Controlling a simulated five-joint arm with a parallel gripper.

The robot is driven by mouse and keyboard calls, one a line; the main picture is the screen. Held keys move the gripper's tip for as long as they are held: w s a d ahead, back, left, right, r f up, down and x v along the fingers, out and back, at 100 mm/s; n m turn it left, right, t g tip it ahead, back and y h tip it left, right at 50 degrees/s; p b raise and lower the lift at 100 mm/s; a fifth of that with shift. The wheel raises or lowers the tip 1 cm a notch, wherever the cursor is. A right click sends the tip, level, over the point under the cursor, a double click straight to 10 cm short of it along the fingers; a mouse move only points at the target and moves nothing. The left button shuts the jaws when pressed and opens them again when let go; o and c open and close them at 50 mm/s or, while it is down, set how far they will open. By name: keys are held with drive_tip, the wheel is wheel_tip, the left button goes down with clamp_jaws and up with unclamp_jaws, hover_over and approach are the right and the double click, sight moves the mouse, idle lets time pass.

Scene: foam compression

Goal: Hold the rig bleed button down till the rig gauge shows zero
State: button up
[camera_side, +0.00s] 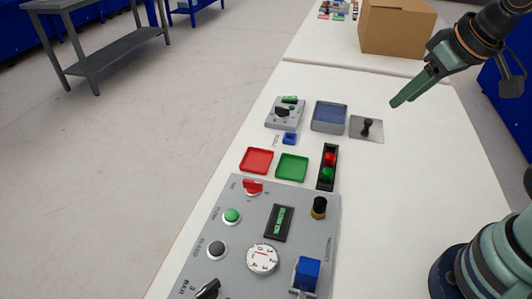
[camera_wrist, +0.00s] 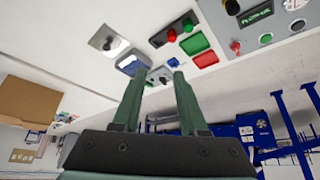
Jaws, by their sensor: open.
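The grey rig panel (camera_side: 190,270) lies on the white table in the lower middle of the side view. It carries a black button (camera_side: 217,249), with a label beside it that looks like BLEED, and a green button (camera_side: 232,216). A white round dial (camera_side: 262,259) with a red mark sits right of the black button; its reading is too small to tell. A dark display (camera_side: 279,222) shows green characters I cannot read. My gripper (camera_side: 400,101) is raised at upper right, well away from the panel. In the wrist view its fingers (camera_wrist: 153,78) are apart and empty.
Red (camera_side: 257,160) and green (camera_side: 292,167) trays and a red-green light unit (camera_side: 328,167) lie beyond the panel. A blue-topped box (camera_side: 329,116) and a lever plate (camera_side: 366,128) are nearer my gripper. A blue block (camera_side: 307,273) and black knob (camera_side: 319,207) stand up from the panel.

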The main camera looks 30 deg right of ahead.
clamp_jaws()
idle(1.8)
